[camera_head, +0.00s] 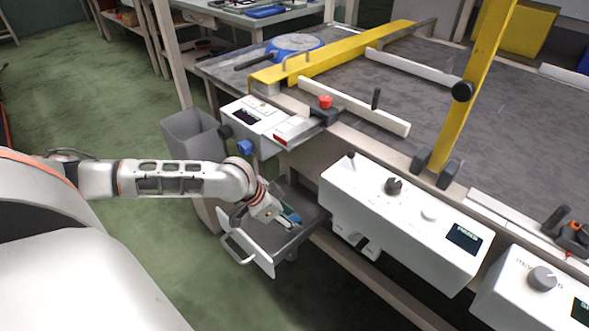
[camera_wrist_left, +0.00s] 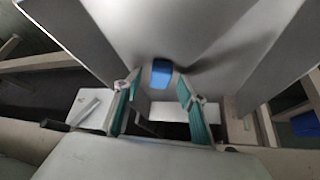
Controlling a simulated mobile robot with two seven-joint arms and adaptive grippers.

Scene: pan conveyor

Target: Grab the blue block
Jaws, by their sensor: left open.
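A small blue block (camera_wrist_left: 161,73) lies on the grey floor of a drawer (camera_wrist_left: 225,45) in the left wrist view. The open drawer (camera_head: 258,257) also shows in the head view, pulled out below the workbench, with a handle on its front. My left gripper (camera_head: 288,217) reaches down into the drawer. In the left wrist view, my left gripper (camera_wrist_left: 158,90) is open, with its teal-padded fingers apart. The block appears between and just beyond the fingertips, with no clear contact. In the head view the block cannot be told apart from the gripper. My right gripper is not in view.
A grey bin (camera_head: 190,135) stands left of the drawer. White control boxes (camera_head: 400,222) overhang to its right. The drawer walls rise around the gripper.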

